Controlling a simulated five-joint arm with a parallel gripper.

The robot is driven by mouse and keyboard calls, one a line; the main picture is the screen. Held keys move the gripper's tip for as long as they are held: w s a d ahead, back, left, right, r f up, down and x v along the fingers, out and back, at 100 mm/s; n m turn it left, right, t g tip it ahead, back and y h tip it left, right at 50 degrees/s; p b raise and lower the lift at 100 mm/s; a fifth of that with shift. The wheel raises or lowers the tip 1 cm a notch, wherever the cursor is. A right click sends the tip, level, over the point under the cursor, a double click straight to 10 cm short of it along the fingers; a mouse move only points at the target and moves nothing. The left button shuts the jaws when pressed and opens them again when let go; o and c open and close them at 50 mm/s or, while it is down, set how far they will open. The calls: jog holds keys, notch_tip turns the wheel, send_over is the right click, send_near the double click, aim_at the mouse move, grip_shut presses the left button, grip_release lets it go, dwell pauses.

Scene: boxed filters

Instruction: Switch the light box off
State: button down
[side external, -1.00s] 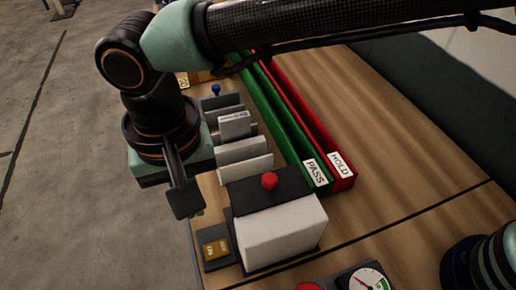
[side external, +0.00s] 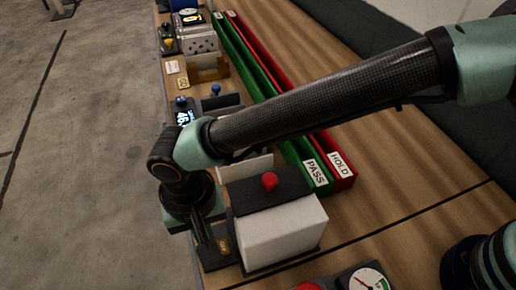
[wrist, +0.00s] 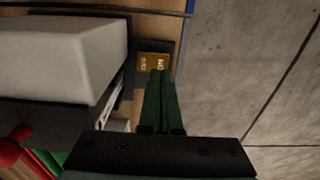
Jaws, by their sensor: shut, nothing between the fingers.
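The light box, a white block (side external: 285,232) with a dark top section carrying a red knob (side external: 269,181), stands at the front of the bench. In the wrist view its pale body (wrist: 60,55) fills the upper left. A gold rocker switch (wrist: 153,62) with lettering at both ends sits on a dark base beside it; the switch is partly hidden in the side view (side external: 223,246). My gripper (wrist: 159,75) is shut and empty, its green fingertips at the switch's lower edge. I cannot tell whether they touch it. It also shows in the side view (side external: 203,240).
A green PASS tray (side external: 315,174) and a red HOLD tray (side external: 341,170) run along the bench behind the box. A dial gauge (side external: 366,280) stands at the front. The bench edge and floor lie close beside the switch.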

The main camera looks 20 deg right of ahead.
jog(key=shift+f, duration=1.15)
jog(key=shift+f, duration=0.2)
jog(key=shift+d, duration=0.1)
jog(key=shift+d+r, duration=0.2)
jog(key=shift+d, duration=0.45)
jog(key=shift+r, duration=0.1)
notch_tip(320, 180, up, 14)
